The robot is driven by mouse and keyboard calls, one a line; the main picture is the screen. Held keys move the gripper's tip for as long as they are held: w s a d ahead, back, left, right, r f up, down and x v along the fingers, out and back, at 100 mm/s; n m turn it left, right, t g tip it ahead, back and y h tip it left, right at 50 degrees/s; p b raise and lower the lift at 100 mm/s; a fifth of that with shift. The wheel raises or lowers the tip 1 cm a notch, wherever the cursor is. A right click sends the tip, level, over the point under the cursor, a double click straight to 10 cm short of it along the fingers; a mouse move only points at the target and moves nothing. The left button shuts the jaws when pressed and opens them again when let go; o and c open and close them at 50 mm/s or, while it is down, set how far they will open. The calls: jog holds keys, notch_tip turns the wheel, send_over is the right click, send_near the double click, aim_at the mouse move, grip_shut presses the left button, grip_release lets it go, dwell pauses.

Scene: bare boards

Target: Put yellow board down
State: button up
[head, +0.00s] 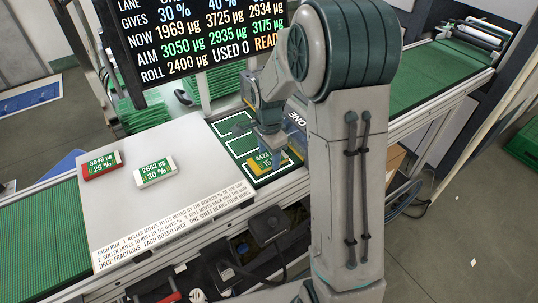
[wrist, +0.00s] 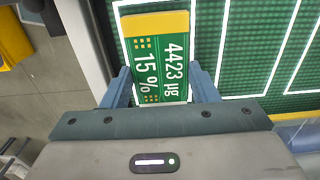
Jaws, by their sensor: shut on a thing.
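The yellow board (head: 266,160) is a small green board with a yellow edge, marked 4423 µg and 15 %. In the wrist view the yellow board (wrist: 160,55) sits between the two blue fingers of my gripper (wrist: 162,88), which are shut on its sides. In the head view my gripper (head: 268,148) points down over the near part of a green panel (head: 237,125) with white-outlined lanes. The board is at or just above this panel; I cannot tell whether it touches. My arm hides part of the panel's right side.
A red board (head: 102,164) marked 3048 µg, 25 % and a white board (head: 156,171) marked 2662 µg, 30 % lie on the grey plate (head: 200,150) left of the panel. A black display (head: 200,40) stands behind. Green belts (head: 40,240) run at both ends.

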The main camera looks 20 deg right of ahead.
aim_at(269, 158)
jog(key=shift+f, duration=0.35)
jog(key=shift+f, duration=0.2)
jog(key=o, duration=1)
notch_tip(269, 158, up, 11)
jog(key=s+r+n+t, duration=0.1)
jog(key=s+n, duration=0.3)
jog(key=s, duration=0.3)
jog(key=s+r+n+t, duration=0.1)
jog(key=s+n, duration=0.4)
jog(key=s, duration=0.2)
jog(key=s+r+n+t, duration=0.1)
jog(key=s+n, duration=0.4)
jog(key=s, duration=0.2)
jog(key=shift+r, duration=0.3)
